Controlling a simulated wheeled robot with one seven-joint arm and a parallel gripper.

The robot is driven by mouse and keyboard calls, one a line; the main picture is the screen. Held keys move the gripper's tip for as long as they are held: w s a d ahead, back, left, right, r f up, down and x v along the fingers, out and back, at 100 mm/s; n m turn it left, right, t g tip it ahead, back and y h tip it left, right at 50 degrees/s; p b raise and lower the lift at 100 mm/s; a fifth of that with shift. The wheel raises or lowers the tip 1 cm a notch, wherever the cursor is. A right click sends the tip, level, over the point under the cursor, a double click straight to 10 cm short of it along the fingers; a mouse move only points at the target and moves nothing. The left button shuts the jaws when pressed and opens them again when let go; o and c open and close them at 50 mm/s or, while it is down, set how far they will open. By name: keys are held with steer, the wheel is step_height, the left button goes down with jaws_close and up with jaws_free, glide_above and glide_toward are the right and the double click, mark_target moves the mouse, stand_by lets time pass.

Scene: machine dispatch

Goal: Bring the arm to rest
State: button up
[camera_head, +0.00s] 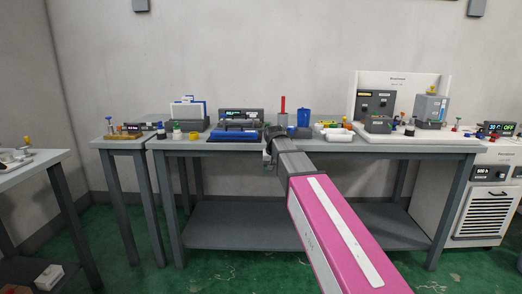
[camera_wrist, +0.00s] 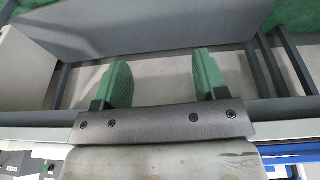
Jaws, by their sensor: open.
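My gripper (camera_wrist: 156,82) shows in the wrist view with two green fingers spread apart and nothing between them. Beyond the fingers are the table's grey lower shelf (camera_wrist: 160,40) and the green floor. In the head view my arm, with a pink link, reaches forward to the front edge of the grey workbench (camera_head: 390,147). The gripper's fingers are hidden there behind the arm's dark end. I cannot tell whether the arm's end touches anything on the bench.
The bench holds a display device (camera_head: 241,115), a blue bottle (camera_head: 304,118), a white panel (camera_head: 402,88) and several small items. A white cabinet (camera_head: 487,205) stands at right, another table (camera_head: 25,171) at left. The lower shelf (camera_head: 235,226) is bare.

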steer(key=s+d+f+g, duration=0.1)
steer(key=s+d+f, duration=0.3)
steer(key=s+f, duration=0.4)
steer(key=s+d+f+g, duration=0.1)
steer(key=s+d+f, duration=0.3)
steer(key=s+f, duration=0.4)
steer(key=s+d+f, duration=0.5)
steer(key=s+f, duration=0.2)
steer(key=f, duration=0.4)
steer(key=shift+s+g, duration=0.4)
